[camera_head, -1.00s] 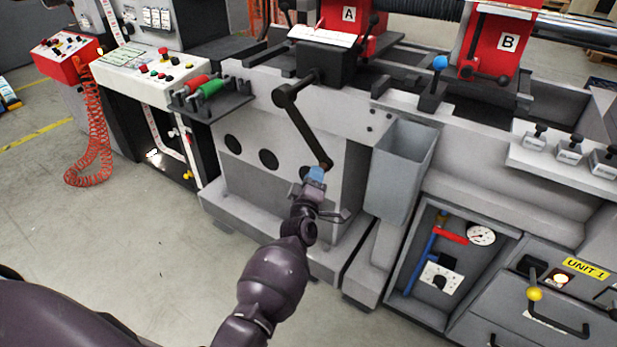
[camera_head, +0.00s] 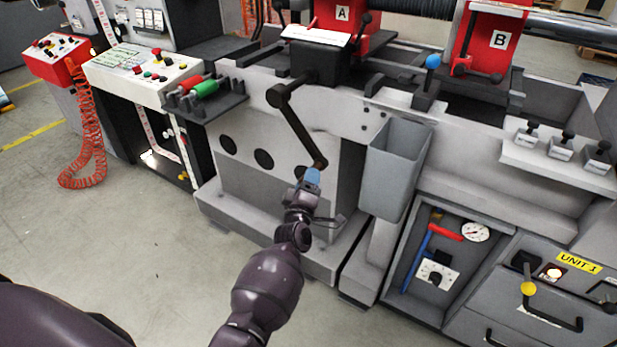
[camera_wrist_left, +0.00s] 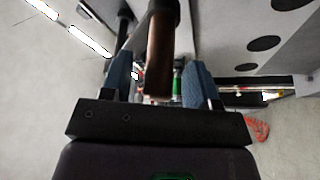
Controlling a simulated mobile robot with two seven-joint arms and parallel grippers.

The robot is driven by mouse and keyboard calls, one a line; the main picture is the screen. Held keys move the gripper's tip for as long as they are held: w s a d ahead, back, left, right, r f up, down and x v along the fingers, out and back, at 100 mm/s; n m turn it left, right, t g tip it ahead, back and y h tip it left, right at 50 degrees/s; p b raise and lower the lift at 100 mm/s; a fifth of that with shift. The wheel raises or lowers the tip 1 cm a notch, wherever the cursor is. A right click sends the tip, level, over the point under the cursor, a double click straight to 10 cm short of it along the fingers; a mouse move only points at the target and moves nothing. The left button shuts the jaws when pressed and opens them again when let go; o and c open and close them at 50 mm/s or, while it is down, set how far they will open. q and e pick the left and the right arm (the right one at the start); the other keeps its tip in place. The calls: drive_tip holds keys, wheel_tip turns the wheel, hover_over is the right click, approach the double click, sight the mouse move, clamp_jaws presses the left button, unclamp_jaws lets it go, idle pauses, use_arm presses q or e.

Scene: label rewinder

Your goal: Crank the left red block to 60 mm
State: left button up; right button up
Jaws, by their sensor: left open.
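The left red block (camera_head: 350,40), marked A, sits on the machine's rails at the top of the head view. A dark crank arm (camera_head: 300,132) runs from its hub down and right to a brown handle, which shows in the left wrist view (camera_wrist_left: 161,55). My left gripper (camera_head: 312,174) is at the handle end of the crank. In the wrist view its two blue fingers (camera_wrist_left: 156,85) stand apart on either side of the handle, with gaps visible. The right gripper is not in view. The block's scale reading is too small to tell.
A second red block (camera_head: 490,45), marked B, stands to the right. A grey bin (camera_head: 393,165) hangs on the machine just right of the crank. A shelf with red and green handles (camera_head: 205,100) juts out at left. Open floor lies at lower left.

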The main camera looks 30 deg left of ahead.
use_arm(q)
drive_tip(key=v, duration=0.9)
drive_tip(key=shift+p, duration=0.3)
drive_tip(key=s+f+m+g+h+p, duration=0.1)
drive_tip(key=s+f+m+g, duration=0.3)
drive_tip(key=s+m, duration=0.4)
drive_tip(key=s+f+m+g+h+p, duration=0.1)
drive_tip(key=s+f+m+g+h, duration=0.2)
drive_tip(key=s+m, duration=0.6)
drive_tip(key=s+g+h, duration=0.1)
drive_tip(key=s, duration=1)
drive_tip(key=shift+s+f+h, duration=0.2)
drive_tip(key=shift+f+h, duration=0.1)
drive_tip(key=shift+f, duration=0.05)
drive_tip(key=shift+a, duration=0.1)
